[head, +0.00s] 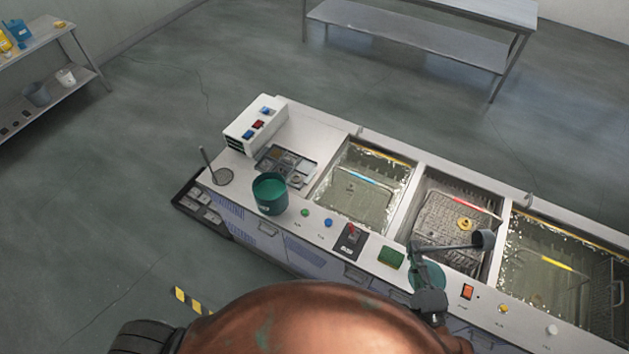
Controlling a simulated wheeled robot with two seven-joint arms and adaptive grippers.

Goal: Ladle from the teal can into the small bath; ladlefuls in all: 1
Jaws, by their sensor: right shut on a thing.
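The teal can (270,197) stands open on the left part of the counter; its inside looks dark green, and its fill level cannot be told. A dark grey ladle (483,240) is held in my right gripper (418,256), with its cup to the right, over the front edge of the middle basin (415,205). My right gripper is shut on the ladle's handle. The left basin (322,200) holds clear liquid, and the right, larger basin (504,262) also holds liquid. Which one is the small bath is not marked. My left gripper is out of view.
A white control box (255,122) and an upright rod on a round base (222,177) stand at the counter's left end. A small parts tray (285,163) lies behind the can. A green block (391,258) and several buttons line the front edge.

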